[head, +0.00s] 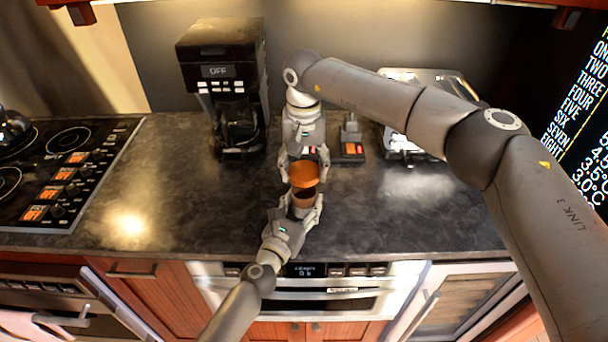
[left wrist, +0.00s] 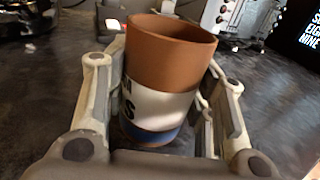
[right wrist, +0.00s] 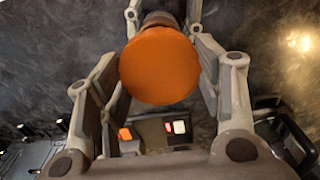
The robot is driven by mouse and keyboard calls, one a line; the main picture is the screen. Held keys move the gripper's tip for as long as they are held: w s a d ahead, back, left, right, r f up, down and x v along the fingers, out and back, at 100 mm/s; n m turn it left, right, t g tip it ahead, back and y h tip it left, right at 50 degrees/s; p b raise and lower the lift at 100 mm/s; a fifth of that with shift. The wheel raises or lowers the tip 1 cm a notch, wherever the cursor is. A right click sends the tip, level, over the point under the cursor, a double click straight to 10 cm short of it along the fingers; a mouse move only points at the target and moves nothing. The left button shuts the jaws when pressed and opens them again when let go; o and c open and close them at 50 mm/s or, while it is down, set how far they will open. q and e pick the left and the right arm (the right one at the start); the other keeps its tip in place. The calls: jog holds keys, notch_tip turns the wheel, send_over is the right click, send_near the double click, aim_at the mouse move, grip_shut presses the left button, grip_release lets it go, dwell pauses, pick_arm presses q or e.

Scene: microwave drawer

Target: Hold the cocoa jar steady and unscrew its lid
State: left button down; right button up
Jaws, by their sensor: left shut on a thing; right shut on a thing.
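The cocoa jar (head: 303,199) is in the middle of the counter in the head view, between the fingers of my left gripper (head: 299,213), which is shut on it. In the left wrist view the jar (left wrist: 160,100) is a brown cylinder with a white lettered band and a blue base; its top shows a bare rim with no orange lid on it. The round orange lid (head: 303,175) is between the fingers of my right gripper (head: 304,166), which is shut on it, just above and behind the jar. The lid (right wrist: 161,65) hides most of the jar in the right wrist view.
A black coffee maker (head: 228,85) stands behind and to the left. A small device with an orange panel (head: 352,148) and a silver toaster (head: 410,145) stand behind to the right. The stove (head: 60,170) is at far left. The counter (head: 180,190) beside the jar is clear.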

pick_arm(q)
jog(key=c, duration=0.6)
grip_release()
jog(key=shift+o, duration=0.2)
jog(key=shift+s+a, duration=0.1)
jog(key=shift+s, duration=0.05)
